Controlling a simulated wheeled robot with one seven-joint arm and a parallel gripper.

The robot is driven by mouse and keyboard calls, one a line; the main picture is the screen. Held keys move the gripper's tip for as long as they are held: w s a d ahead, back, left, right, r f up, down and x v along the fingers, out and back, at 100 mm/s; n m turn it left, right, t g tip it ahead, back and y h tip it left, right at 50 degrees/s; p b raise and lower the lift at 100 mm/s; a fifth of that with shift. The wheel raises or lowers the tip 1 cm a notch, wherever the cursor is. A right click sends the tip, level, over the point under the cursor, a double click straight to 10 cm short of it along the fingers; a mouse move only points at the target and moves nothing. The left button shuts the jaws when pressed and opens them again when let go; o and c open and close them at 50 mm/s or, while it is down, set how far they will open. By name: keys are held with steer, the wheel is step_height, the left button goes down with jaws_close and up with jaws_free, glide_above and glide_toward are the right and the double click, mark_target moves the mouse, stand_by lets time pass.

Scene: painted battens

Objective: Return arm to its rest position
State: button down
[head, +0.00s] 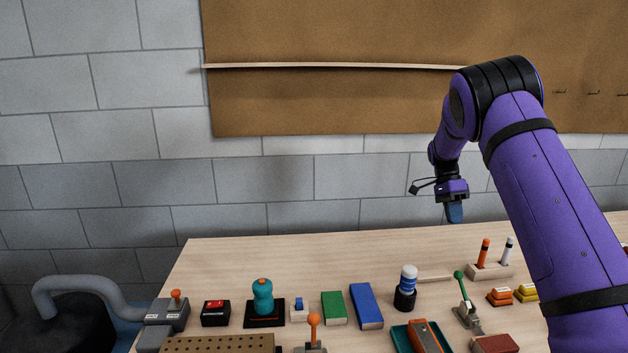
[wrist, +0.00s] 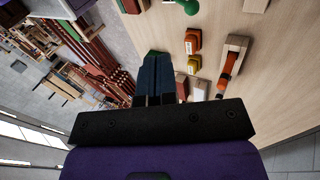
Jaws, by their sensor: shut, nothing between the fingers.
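My purple arm (head: 545,190) reaches up from the lower right in the head view and bends over at a black-banded joint. My gripper (head: 454,213) hangs from it, pointing down, above the back right part of the table. Its dark blue fingers are together with nothing between them. In the wrist view my gripper (wrist: 152,72) also shows shut, with its fingers side by side. It touches nothing that I can see.
The wooden table (head: 330,258) holds a marker stand (head: 490,272), a green-knobbed lever (head: 464,305), a bottle in a black cup (head: 406,288), blue (head: 366,306) and green (head: 334,308) blocks and a teal knob (head: 263,297). The table's back strip is clear. A shelf (head: 330,66) crosses the brown board behind.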

steer(key=s+a+r+n+t+y, duration=0.1)
steer(key=s+a+r+n+t, duration=0.25)
steer(key=s+r, duration=0.55)
steer(key=s+a+r+n+t, duration=0.25)
steer(key=s+r+n, duration=0.25)
steer(key=s+r, duration=0.45)
steer(key=s+a+n+t, duration=0.2)
steer(key=s+n, duration=0.3)
steer(key=s, duration=0.6)
steer(key=s+a+r+n+t, duration=0.1)
steer(key=s+a+n+t, duration=0.2)
steer(key=s, duration=0.9)
steer(key=shift+a+n, duration=0.85)
steer(key=shift+a, duration=0.05)
